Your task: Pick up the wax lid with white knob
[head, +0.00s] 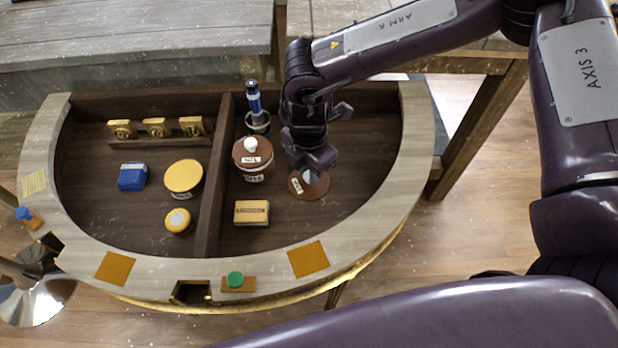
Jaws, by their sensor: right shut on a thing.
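A round brown lid with a white knob (311,192) and a small white label is under my right gripper (312,166). The right gripper points down and is shut on the knob, which is partly hidden by the fingers. I cannot tell whether the lid touches the console floor. Left of it stands a brown jar (253,172) with its own brown lid and white knob, and white labels too small to read surely. My left gripper is not in view.
The half-round console (411,160) has a raised rim and a dark divider (215,170). A blue-topped bottle (254,100) stands behind the jar. A tan block (251,212) lies in front. Yellow tins (184,178) and a blue box (132,177) are left of the divider.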

